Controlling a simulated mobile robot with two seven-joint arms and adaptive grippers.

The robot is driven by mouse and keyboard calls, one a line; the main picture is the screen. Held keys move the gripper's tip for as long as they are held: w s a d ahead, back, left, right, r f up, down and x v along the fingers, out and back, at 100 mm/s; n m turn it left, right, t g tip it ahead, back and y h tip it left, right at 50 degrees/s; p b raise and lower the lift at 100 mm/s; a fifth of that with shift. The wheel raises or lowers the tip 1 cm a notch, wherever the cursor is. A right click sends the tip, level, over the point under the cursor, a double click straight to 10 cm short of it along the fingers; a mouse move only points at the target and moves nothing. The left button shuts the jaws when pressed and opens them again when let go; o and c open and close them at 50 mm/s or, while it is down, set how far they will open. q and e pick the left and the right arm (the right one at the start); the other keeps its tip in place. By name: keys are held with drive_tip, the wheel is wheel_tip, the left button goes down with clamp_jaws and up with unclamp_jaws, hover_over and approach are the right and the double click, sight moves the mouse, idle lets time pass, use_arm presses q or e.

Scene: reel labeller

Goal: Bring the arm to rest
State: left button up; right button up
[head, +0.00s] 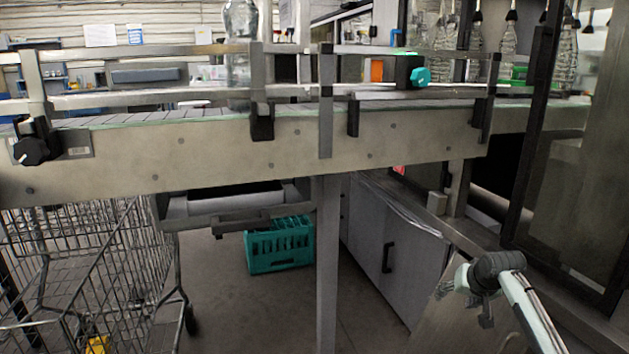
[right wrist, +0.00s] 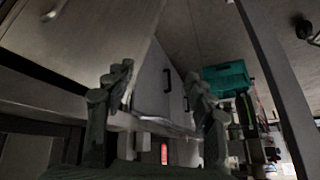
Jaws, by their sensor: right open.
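My right gripper (head: 486,308) hangs at the lower right of the head view, at the end of my right arm, in front of the grey machine. In the right wrist view its two fingers (right wrist: 160,112) stand apart with nothing between them. The gripper is open and empty. My left gripper does not show in either view.
A conveyor (head: 230,148) with guide rails crosses the head view, and a clear bottle (head: 240,50) stands on it. Below are a wire cart (head: 110,270), a teal crate (head: 279,245) on the floor and a grey cabinet (head: 385,235). Open floor lies between cart and cabinet.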

drive_tip(key=w+d+r+n+t+h, duration=0.3)
drive_tip(key=w+d+r, duration=0.1)
drive_tip(key=d+r, duration=0.1)
drive_tip(key=s+a+f+n+g+y, duration=0.1)
drive_tip(key=s+a+f+g, duration=0.15)
drive_tip(key=s+f, duration=0.85)
drive_tip(key=s+a+f+n+g, duration=0.1)
drive_tip(key=s+a+f, duration=0.3)
drive_tip(key=s+f, duration=0.65)
drive_tip(key=s+a+f+g, duration=0.1)
drive_tip(key=s+f, duration=0.4)
drive_tip(key=s, duration=0.3)
drive_tip(key=s+a+f+g, duration=0.1)
drive_tip(key=s+a+f, duration=0.1)
drive_tip(key=s+f, duration=0.3)
drive_tip(key=s+a+f+g+y, duration=0.1)
drive_tip(key=s+f, duration=0.4)
drive_tip(key=s, duration=0.7)
drive_tip(key=shift+a+g, duration=0.45)
drive_tip(key=shift+a, duration=0.3)
